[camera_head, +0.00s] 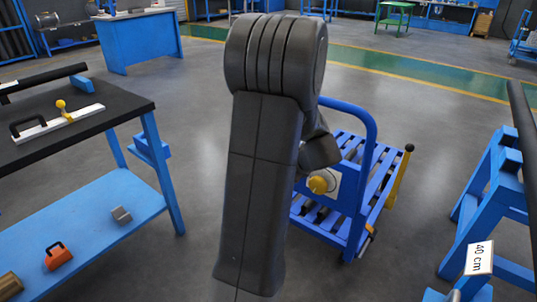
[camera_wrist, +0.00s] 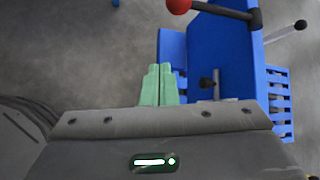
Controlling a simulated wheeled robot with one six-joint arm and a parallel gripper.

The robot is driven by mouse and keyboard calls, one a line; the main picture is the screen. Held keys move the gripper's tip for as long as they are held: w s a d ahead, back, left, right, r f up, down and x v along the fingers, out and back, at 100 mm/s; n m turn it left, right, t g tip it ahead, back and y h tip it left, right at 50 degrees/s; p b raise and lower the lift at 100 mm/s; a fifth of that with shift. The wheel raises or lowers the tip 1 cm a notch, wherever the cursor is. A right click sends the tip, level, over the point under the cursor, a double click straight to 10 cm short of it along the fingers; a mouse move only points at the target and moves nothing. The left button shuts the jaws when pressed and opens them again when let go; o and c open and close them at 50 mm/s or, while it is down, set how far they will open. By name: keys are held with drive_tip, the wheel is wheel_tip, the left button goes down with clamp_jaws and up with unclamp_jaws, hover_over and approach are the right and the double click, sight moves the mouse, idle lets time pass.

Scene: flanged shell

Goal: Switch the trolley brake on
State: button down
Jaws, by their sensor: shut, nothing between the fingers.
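The blue trolley (camera_head: 362,150) stands behind and right of my arm in the head view, with a slatted deck and a tubular handle. A yellow lever (camera_head: 397,180) with a black ball end rises at its right side. In the wrist view, the trolley's blue panel (camera_wrist: 226,50) fills the middle right. A dark lever with a red ball end (camera_wrist: 180,6) crosses its top. My gripper (camera_wrist: 158,70) has its pale green fingers together and empty, below the red ball and apart from it, beside the panel. My arm hides the fingers in the head view. I cannot tell which lever is the brake.
A bench (camera_head: 140,103) with a black top and blue lower shelf stands at left, bearing tools. A blue stand (camera_head: 490,190) with a "40 cm" sign (camera_head: 479,258) is at right. Grey floor is open behind the trolley, up to a green lane.

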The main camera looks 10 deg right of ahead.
drive_tip(key=shift+w+d+r+m+h, duration=0.15)
drive_tip(key=shift+d+r+m, duration=0.1)
drive_tip(key=shift+d, duration=0.25)
drive_tip(key=shift+w+d+r+m+h, duration=0.15)
drive_tip(key=shift+d+r+m, duration=0.1)
drive_tip(key=shift+d, duration=0.25)
drive_tip(key=shift+f, duration=0.1)
drive_tip(key=b+x, duration=0.2)
drive_tip(key=x, duration=0.8)
drive_tip(key=r, duration=0.1)
drive_tip(key=a+r, duration=0.1)
drive_tip(key=w+a+r, duration=0.1)
drive_tip(key=shift+a+r, duration=0.1)
drive_tip(key=shift+r, duration=0.25)
drive_tip(key=shift+r+p, duration=0.15)
drive_tip(key=shift+p, duration=0.25)
drive_tip(key=shift+r+p, duration=0.2)
drive_tip(key=shift+p, duration=0.5)
